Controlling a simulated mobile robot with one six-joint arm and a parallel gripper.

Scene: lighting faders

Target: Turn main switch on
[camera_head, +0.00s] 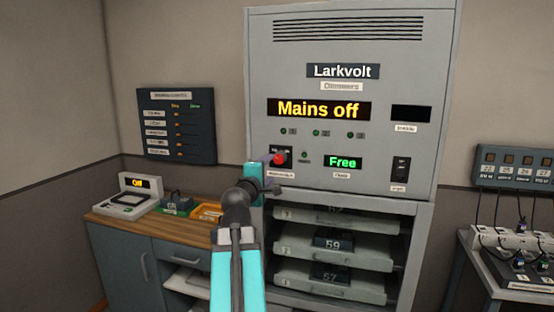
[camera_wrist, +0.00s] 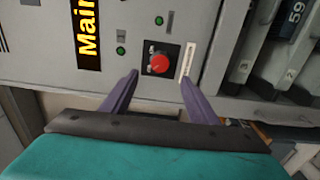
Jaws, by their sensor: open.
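The grey Larkvolt dimmer cabinet (camera_head: 430,90) shows "Mains off" in yellow on its display (camera_head: 319,109). The main switch, a red knob on a black plate, sits below that display at the lower left (camera_head: 280,158). It also shows in the wrist view (camera_wrist: 159,62), between and beyond my fingertips. My gripper (camera_wrist: 158,75) is open and empty, with one finger to each side of the knob in that picture. I see no contact with the knob.
A green "Free" display (camera_head: 343,162) and a black rocker switch (camera_head: 400,169) are right of the knob. Dimmer drawers (camera_head: 333,258) sit below. A wooden desk (camera_head: 130,227) with small devices stands left. A cabled table (camera_head: 515,262) stands right.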

